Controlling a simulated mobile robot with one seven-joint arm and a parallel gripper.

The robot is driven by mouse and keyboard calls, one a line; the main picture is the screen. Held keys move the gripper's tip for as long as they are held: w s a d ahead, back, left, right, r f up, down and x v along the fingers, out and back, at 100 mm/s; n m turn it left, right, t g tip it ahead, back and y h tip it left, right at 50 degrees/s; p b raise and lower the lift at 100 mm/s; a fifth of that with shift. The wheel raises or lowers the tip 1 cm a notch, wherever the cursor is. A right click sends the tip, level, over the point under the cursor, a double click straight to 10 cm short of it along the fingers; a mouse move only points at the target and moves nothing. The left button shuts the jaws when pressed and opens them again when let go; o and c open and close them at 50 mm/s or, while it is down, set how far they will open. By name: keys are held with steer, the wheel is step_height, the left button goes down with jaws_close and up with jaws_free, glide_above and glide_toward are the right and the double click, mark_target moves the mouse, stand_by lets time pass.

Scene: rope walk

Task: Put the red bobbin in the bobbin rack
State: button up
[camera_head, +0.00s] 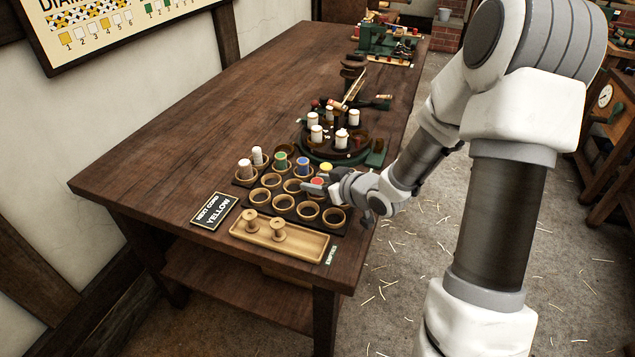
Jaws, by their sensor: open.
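The bobbin rack (321,226) is a dark board with rows of round wooden cups near the table's front end. The red bobbin (317,182) shows its red top at the rack's right side, just in front of a yellow bobbin (326,168). It stands in or over a cup; its lower part is hidden, so I cannot tell which. My gripper (318,186) reaches in from the right, open, with its fingers at the red bobbin. Whether they touch it is too small to tell.
Several front cups are empty. A wooden tray (300,248) with two bare spools and a "NEXT CORD YELLOW" sign (214,210) lie in front. A round braiding stand (343,158) with white bobbins is behind.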

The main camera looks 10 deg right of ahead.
steer(key=p+v, duration=0.3)
steer(key=v, duration=0.9)
steer(key=shift+r, duration=0.1)
